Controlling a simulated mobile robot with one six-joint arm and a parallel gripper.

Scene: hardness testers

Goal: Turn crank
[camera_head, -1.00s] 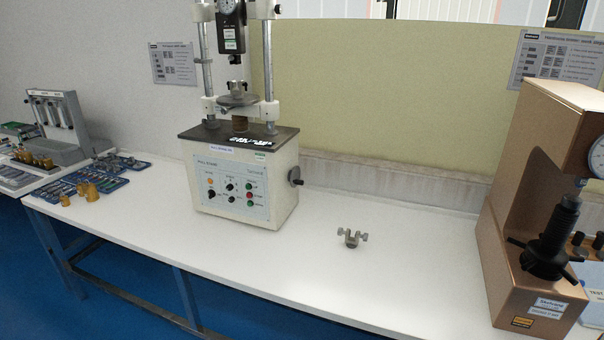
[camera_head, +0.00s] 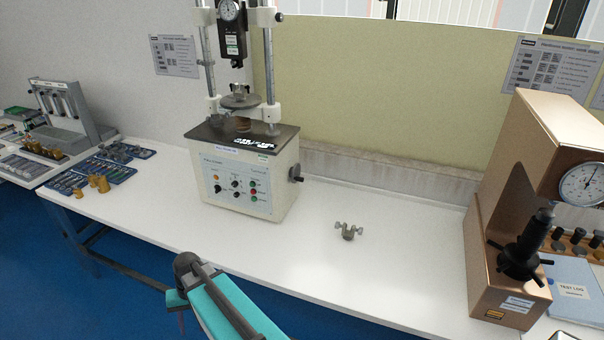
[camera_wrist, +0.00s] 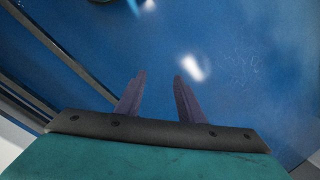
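The crank (camera_head: 296,175) is a small black handle on the right side of the cream bench tester (camera_head: 245,190). The tester has buttons and knobs on its front and two upright columns above. My gripper (camera_wrist: 159,80) shows in the wrist view with its two dark fingers apart and nothing between them. It points toward the blue floor (camera_wrist: 230,70). In the head view only my teal arm shows, at the bottom centre in front of the table, well apart from the crank. The fingers are not visible there.
A small metal clamp-like part (camera_head: 348,231) lies on the white table (camera_head: 330,275) right of the tester. A brown hardness tester (camera_head: 500,240) with a dial stands at the right. Brass weights (camera_head: 98,183) and blue trays sit left. Table space around the crank's right is clear.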

